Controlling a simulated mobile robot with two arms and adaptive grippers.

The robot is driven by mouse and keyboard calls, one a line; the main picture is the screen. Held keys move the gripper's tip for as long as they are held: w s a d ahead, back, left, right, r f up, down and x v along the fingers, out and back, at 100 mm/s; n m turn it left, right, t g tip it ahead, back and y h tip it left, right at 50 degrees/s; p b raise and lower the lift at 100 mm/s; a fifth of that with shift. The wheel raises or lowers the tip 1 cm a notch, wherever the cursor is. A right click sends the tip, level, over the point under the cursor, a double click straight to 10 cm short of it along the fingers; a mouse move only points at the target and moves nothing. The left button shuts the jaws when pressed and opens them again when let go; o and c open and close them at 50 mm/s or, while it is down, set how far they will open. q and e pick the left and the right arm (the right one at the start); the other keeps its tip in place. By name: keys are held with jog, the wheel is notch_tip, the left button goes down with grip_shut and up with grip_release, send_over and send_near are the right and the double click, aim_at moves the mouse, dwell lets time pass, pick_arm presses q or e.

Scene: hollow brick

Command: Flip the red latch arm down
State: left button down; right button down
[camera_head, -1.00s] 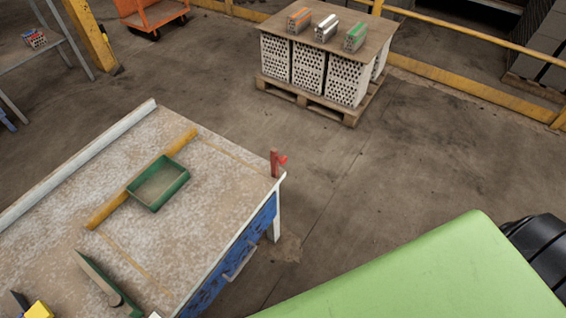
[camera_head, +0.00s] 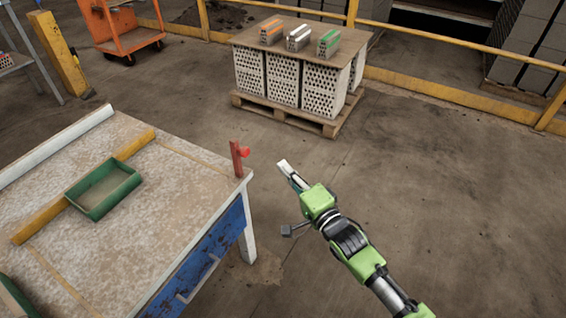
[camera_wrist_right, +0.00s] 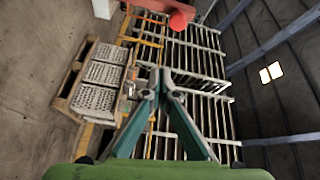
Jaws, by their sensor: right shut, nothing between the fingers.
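The red latch arm (camera_head: 244,151) sticks out to the right from a red upright post (camera_head: 236,160) at the table's right corner. In the right wrist view, a red round end (camera_wrist_right: 178,21) with a red bar shows at the top, beyond the fingertips. My right gripper (camera_head: 283,166) is shut and empty, to the right of the latch and apart from it, over the floor beside the table. Its closed fingers also show in the right wrist view (camera_wrist_right: 161,75). My left gripper is not in view.
The worktable (camera_head: 110,240) carries a green tray (camera_head: 104,190) and a yellow bar (camera_head: 40,219). A pallet stack of hollow bricks (camera_head: 300,80) stands behind, with several coloured bricks on top. Yellow railings (camera_head: 450,98) run at the back. The floor right of the table is clear.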

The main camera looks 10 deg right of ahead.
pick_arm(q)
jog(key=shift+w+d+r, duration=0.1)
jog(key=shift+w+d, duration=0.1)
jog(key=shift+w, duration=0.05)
pick_arm(e)
notch_tip(320, 180, up, 2)
jog(key=shift+r, duration=0.1)
